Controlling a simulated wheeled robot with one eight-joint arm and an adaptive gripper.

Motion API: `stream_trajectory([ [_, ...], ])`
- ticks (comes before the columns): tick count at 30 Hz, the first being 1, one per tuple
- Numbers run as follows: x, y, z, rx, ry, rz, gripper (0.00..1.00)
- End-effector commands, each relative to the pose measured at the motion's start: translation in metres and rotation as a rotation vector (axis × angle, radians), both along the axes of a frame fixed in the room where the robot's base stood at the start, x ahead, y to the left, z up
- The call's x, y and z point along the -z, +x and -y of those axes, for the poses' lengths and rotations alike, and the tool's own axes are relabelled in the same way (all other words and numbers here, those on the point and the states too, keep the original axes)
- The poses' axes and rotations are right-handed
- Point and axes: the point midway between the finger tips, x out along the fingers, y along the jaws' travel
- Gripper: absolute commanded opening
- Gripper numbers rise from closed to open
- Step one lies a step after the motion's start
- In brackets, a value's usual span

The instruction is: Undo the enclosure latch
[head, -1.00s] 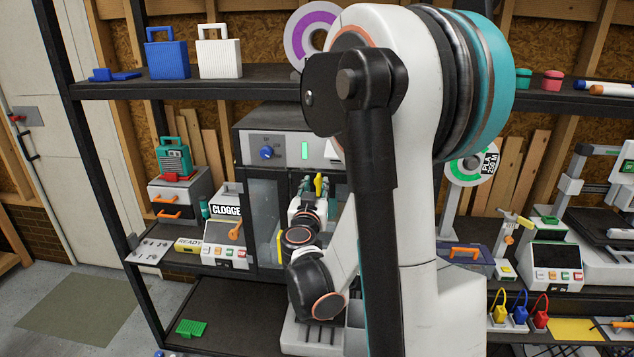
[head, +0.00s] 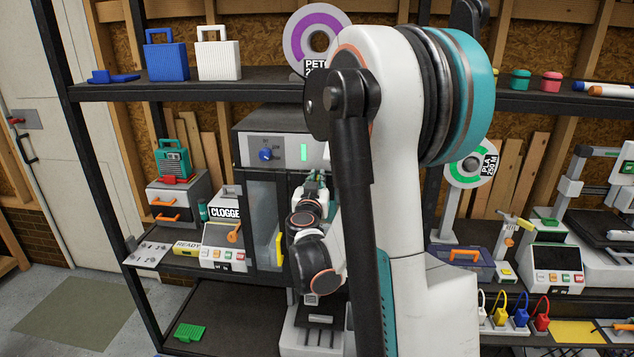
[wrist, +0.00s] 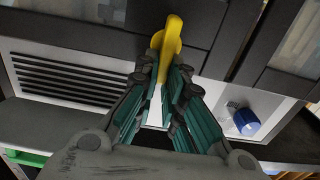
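The yellow enclosure latch (wrist: 171,40) stands on the dark door frame in the wrist view. My gripper (wrist: 168,68) has its teal, dark-tipped fingers on both sides of the latch's near end, with the tips close against it. No clear gap shows between tips and latch. The enclosure (head: 262,210) is a dark cabinet with glass doors on the middle shelf in the head view. There my arm hides the latch and most of the right door. The doors look closed.
A blue knob (head: 265,155) is on the panel above. A small printer-like unit (head: 222,245) stands close at left. The upper shelf (head: 200,90) runs behind my arm.

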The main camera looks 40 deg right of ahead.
Motion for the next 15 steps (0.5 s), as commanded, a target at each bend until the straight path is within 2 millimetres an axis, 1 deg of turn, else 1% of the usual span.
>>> stream_trajectory([
  [8,0.0003,0.0003,-0.0005,0.0,-0.012,-0.014,0.0],
  [15,0.001,0.0026,-0.0026,0.0,-0.081,-0.095,0.0],
])
